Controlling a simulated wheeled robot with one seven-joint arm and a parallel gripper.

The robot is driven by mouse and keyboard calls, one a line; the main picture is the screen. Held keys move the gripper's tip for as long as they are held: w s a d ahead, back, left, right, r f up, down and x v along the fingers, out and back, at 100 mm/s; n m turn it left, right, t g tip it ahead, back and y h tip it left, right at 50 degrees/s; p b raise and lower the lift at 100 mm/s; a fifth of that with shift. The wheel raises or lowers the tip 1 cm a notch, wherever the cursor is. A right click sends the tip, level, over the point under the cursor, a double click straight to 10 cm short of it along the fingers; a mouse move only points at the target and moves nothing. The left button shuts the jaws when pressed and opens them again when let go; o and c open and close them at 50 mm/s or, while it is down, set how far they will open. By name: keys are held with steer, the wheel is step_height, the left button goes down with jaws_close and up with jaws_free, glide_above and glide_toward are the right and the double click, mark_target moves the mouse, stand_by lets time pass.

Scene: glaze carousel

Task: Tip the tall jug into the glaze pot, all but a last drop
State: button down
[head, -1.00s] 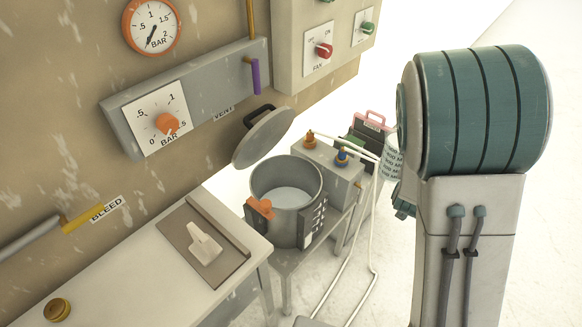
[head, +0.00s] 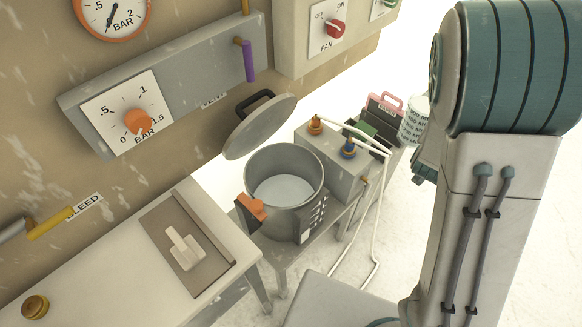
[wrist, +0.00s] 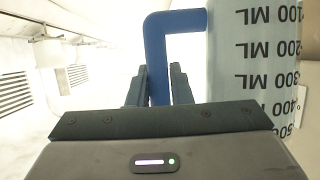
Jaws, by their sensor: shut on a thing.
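The tall jug (head: 413,122) is pale with dark ML marks. In the head view it shows beside my arm, to the right of and beyond the grey pot, partly hidden by the arm. In the wrist view the jug (wrist: 254,60) fills the right side, its marks upside down, with a blue handle (wrist: 157,60). My gripper (wrist: 158,85) is shut on that handle. The jug's mouth and contents are hidden. The grey pot (head: 262,220) stands open with pale liquid (head: 285,190) inside. Its lid (head: 260,128) is raised behind it.
A grey box (head: 335,170) with orange and blue fittings and white hoses (head: 375,215) stands right of the pot. A pink-handled case (head: 383,110) is behind it. A bench (head: 110,270) with a lever plate (head: 188,245) is at left. A wall panel (head: 190,75) rises behind.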

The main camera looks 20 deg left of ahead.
mark_target(424, 107)
steer(key=w+a+n+y, duration=0.1)
steer(key=w+a, duration=0.1)
steer(key=w+a+n+y+p, duration=0.1)
steer(key=w+a+y, duration=0.1)
steer(key=a, duration=0.1)
steer(key=w+a+n+y, duration=0.1)
steer(key=w+a+n, duration=0.1)
steer(key=shift+w+a+r+t+y+p, duration=0.2)
steer(key=shift+a+r+t+y+p, duration=0.05)
steer(key=shift+a+t+y+p, duration=0.15)
steer(key=a+f+n+g+y+p, duration=0.2)
steer(key=a+f+n+y, duration=0.3)
steer(key=a, duration=0.5)
steer(key=a+f+n+g+y+p, duration=0.3)
steer(key=a+f+n+g+y, duration=0.2)
steer(key=a, duration=0.5)
steer(key=shift+w+a+f+n+y, duration=0.15)
steer(key=shift+a+f+n+y, duration=0.1)
steer(key=shift+f+n+y, duration=0.55)
steer(key=shift+r, duration=0.3)
steer(key=s+a+r+n+t+h+p, duration=0.1)
steer(key=s+a+r+n+t, duration=0.1)
steer(key=s+r+n, duration=0.2)
steer(key=shift+s+a+r+n+t+h, duration=0.2)
steer(key=shift+s+r+n+t+h, duration=0.15)
steer(key=shift+s+r, duration=0.2)
